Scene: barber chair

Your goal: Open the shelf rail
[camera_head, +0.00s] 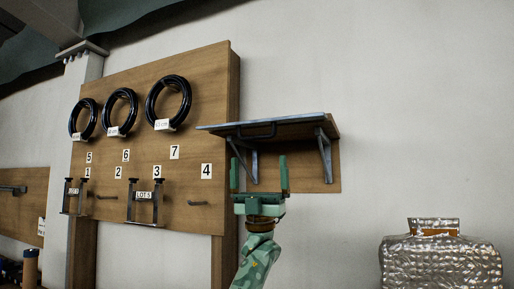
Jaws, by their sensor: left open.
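A shelf (292,128) with a grey-blue top sits on brackets against a small wooden wall panel. A dark U-shaped rail (257,136) shows at its front edge, seemingly hanging down from it. My left gripper (259,170) is green, points upward and stands in front of the panel, just below the rail in the picture. Its two fingers are spread with nothing between them. I cannot tell how far in front of the rail they are. My right gripper is not in view.
A wooden board (200,100) to the left carries several black coiled hoses (169,101), number labels, pegs and metal brackets (146,204). A silvery quilted object (440,262) stands at the lower right. The white wall right of the shelf is bare.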

